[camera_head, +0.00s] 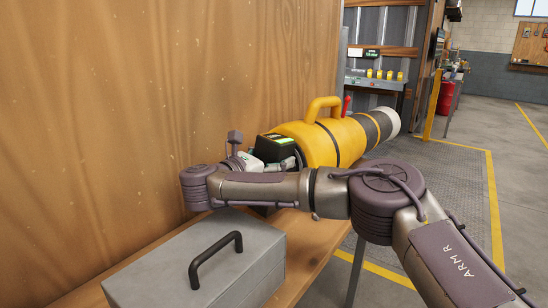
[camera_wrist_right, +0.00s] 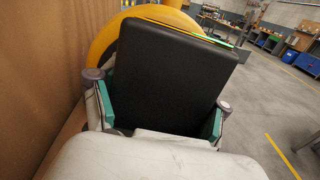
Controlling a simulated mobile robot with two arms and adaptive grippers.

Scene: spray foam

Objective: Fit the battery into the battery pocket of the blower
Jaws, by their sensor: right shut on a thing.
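The yellow blower (camera_head: 315,143), with a top handle and a dark-banded nozzle, lies on the wooden bench. The black battery (camera_head: 273,148) with a green-marked top is at the blower's near end. My right gripper (camera_head: 290,165) is shut on the battery. In the right wrist view the battery (camera_wrist_right: 175,78) fills the middle, between the green pads of my right gripper (camera_wrist_right: 163,110). The yellow blower (camera_wrist_right: 103,42) shows behind it. The battery pocket is hidden behind the battery, so I cannot tell how far in the battery is. My left gripper is not in view.
A grey metal box (camera_head: 200,262) with a black handle stands on the wooden bench (camera_head: 312,243) in front. A wooden wall (camera_head: 150,110) runs close along the left. Open floor lies to the right of the bench.

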